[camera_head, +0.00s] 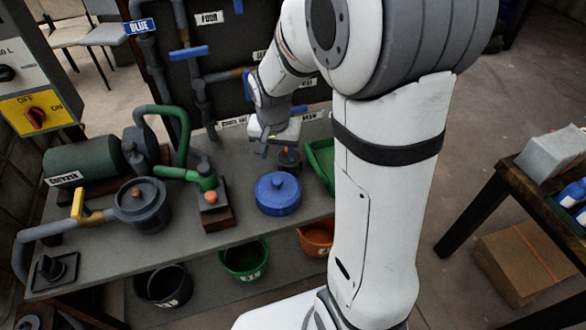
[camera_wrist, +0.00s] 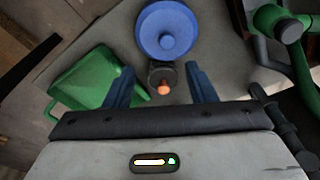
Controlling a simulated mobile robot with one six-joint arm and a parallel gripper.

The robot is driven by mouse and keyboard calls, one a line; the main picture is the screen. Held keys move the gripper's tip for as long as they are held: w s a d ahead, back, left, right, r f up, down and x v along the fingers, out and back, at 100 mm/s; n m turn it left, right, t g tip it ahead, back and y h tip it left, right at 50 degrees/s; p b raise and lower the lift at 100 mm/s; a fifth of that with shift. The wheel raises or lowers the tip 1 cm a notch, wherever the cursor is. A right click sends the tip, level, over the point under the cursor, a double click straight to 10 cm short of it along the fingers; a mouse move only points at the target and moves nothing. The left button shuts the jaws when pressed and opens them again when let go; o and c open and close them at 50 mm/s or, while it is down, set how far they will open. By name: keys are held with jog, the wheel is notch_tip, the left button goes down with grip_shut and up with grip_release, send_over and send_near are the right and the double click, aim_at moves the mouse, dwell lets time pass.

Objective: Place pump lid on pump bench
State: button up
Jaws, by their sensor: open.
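A round blue lidded pot or lid with a centre knob (camera_head: 278,193) rests on the grey pump bench (camera_head: 240,226). It also shows beyond my fingers in the wrist view (camera_wrist: 167,30). A small dark cylinder with an orange top (camera_head: 289,159) stands behind it, and shows between and beyond my fingers in the wrist view (camera_wrist: 161,76). A dark round pot with a lid (camera_head: 143,205) is at the bench's left. I cannot tell which is called the pump lid. My gripper (camera_head: 266,150) is open, empty and above the bench's back, pointing down.
A green scoop-like container (camera_head: 321,160) stands beside my gripper, partly behind my arm. Green pipework (camera_head: 185,171) and a green tank (camera_head: 84,160) fill the bench's left. Buckets, one green (camera_head: 244,262), stand below. A side table (camera_head: 510,185) is at right.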

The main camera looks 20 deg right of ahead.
jog(key=s+r+n, duration=0.2)
jog(key=s+r, duration=0.3)
jog(key=s, duration=0.3)
jog(key=s+r+n+t, duration=0.1)
jog(key=s+r+n, duration=0.2)
jog(key=s, duration=0.6)
jog(key=shift+d+r+n+y, duration=0.2)
jog(key=shift+r+n+y, duration=0.1)
jog(key=shift+r, duration=0.65)
